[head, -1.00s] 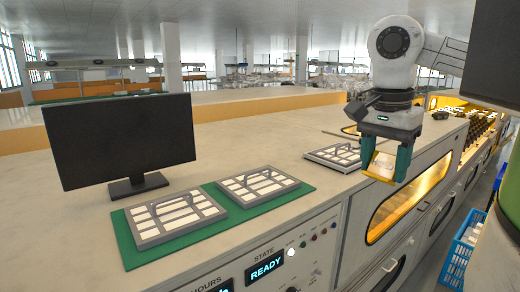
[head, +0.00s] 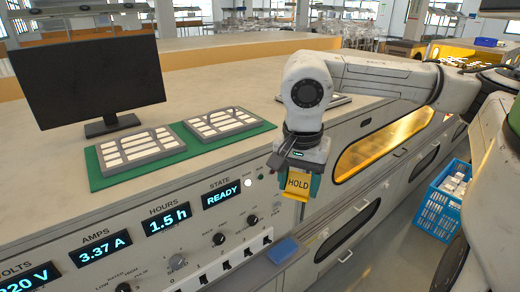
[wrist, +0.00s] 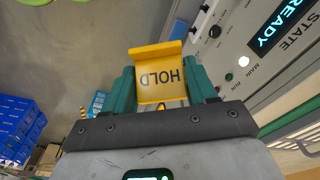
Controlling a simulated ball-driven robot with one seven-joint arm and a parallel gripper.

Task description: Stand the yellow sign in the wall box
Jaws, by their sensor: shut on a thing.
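The yellow sign (head: 298,184), marked HOLD, is held between the teal fingers of my gripper (head: 299,188), in front of the cabinet's panel face at its right end. In the wrist view the sign (wrist: 158,75) sits between both fingertips of my gripper (wrist: 160,86), its lettering upside down and its upper edge bent into a lip. My gripper is shut on it, pointing down. I cannot make out a wall box for certain in either view.
The control panel (head: 160,245) with lit displays and knobs is left of the sign. A blue block (head: 282,250) lies on the ledge below. A monitor (head: 88,82) and trays on a green mat (head: 110,182) are on the counter. A blue crate (head: 440,208) stands on the floor at right.

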